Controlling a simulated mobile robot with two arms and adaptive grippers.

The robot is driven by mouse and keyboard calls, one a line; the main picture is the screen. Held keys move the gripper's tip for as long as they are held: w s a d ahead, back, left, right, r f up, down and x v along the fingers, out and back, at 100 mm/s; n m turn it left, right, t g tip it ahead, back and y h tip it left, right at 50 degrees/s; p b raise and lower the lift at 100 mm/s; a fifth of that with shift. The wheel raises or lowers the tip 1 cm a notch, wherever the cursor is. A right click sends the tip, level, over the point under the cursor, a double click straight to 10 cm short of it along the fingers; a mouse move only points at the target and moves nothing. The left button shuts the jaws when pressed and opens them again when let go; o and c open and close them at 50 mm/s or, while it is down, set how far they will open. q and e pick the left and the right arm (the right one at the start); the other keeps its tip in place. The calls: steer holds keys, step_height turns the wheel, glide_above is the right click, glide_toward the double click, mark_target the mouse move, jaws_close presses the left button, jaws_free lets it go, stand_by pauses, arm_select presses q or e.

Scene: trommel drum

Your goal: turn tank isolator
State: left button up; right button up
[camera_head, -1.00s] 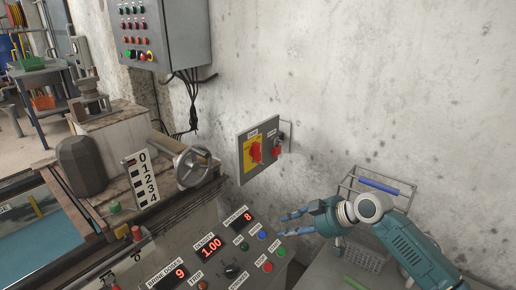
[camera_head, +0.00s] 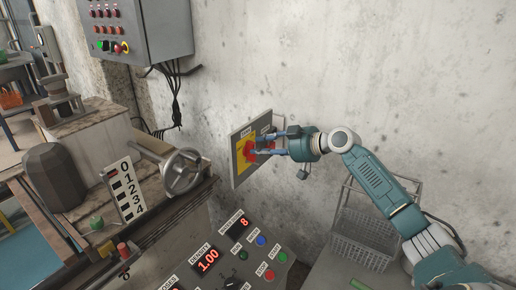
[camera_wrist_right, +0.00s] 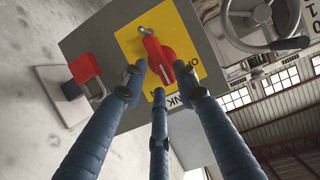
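The tank isolator is a grey box (camera_head: 234,165) on the wall with a yellow plate (camera_head: 240,160) and a red rotary handle (camera_head: 250,150). In the wrist view, the handle (camera_wrist_right: 157,61) sits on the yellow plate (camera_wrist_right: 183,22), next to lettering partly reading "NK" and "ON". My right gripper (camera_head: 262,144) is in front of the box, its fingers spread and pointing at it. In the wrist view its fingertips (camera_wrist_right: 159,80) are around the handle's near end; I cannot tell whether they touch it. My left gripper is not in view.
A red padlock-like part (camera_wrist_right: 84,69) is beside the yellow plate. A handwheel (camera_head: 183,171) stands left of the box. A button console (camera_head: 225,258) lies below, a wire basket (camera_head: 368,238) at the right. A control cabinet (camera_head: 150,30) hangs upper left.

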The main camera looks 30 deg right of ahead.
steer(key=shift+x, duration=1.05)
jaws_close()
